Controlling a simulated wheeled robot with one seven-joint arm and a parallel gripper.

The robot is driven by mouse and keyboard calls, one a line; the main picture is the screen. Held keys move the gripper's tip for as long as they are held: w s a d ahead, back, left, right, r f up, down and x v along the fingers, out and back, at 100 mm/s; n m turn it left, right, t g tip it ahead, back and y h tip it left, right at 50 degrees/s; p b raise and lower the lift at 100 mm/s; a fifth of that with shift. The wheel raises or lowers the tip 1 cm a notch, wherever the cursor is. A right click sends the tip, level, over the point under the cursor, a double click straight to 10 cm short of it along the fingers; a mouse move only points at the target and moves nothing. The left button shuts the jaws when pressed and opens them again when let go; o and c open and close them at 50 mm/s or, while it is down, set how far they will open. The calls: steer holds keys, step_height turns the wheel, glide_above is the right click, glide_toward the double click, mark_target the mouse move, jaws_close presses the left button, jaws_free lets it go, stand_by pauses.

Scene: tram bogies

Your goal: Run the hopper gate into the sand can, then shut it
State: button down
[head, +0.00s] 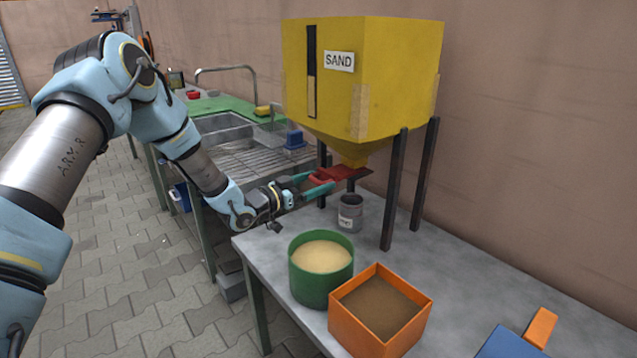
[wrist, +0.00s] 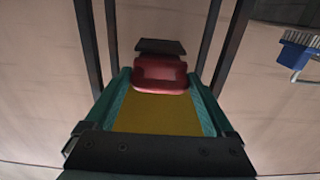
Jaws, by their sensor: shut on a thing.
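The yellow sand hopper (head: 395,75) with a "SAND" label stands on dark legs over the table. Its red gate handle (head: 322,175) sits under the spout, and it also shows in the wrist view (wrist: 160,74). My gripper (head: 318,180) has its teal fingers on both sides of this handle and is shut on it. A dark plate (wrist: 161,46) shows beyond the handle. The grey sand can (head: 350,214) stands upright on the table below the spout. I cannot see into the can, and no falling sand is visible.
A green tub of pale sand (head: 319,292) and an orange box of brown material (head: 359,343) stand on the grey table (head: 475,270) in front. A blue thing with an orange part (head: 541,327) lies at right. A sink (head: 225,125) is behind.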

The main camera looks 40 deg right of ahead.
steer(key=shift+s+a, duration=0.2)
steer(key=shift+a, duration=0.35)
jaws_free()
steer(key=shift+a, duration=0.1)
steer(key=a+b, duration=0.2)
steer(key=a, duration=0.8)
steer(key=shift+w+a, duration=0.3)
steer(key=shift+w, duration=0.05)
